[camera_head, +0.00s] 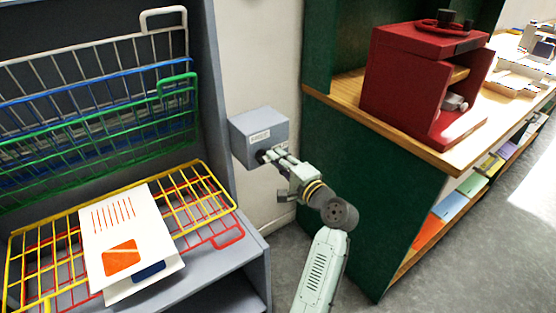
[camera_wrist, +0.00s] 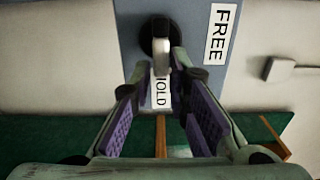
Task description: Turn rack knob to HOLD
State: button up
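The rack knob (camera_wrist: 161,45) shows in the wrist view as a pale lever on a round black base. It is mounted on a grey box (camera_head: 258,133) on the wall. In the wrist view the lever points down the picture, and its end covers part of the HOLD label (camera_wrist: 160,92). The FREE label (camera_wrist: 222,34) is at its upper right. My gripper (camera_wrist: 161,68) is open, with its fingers on either side of the lever and narrow gaps showing. In the head view my gripper (camera_head: 266,156) is at the box's front, and the knob is mostly hidden.
A grey rack with white, blue and green wire shelves (camera_head: 178,82) raised stands left. Its yellow shelf (camera_head: 205,182) is lowered over a red one (camera_head: 230,238), bearing papers (camera_head: 128,230). A green cabinet (camera_head: 365,190) with a red unit (camera_head: 400,85) on top stands close right.

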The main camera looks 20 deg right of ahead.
jog(key=shift+o, duration=1.4)
jog(key=v, duration=1.2)
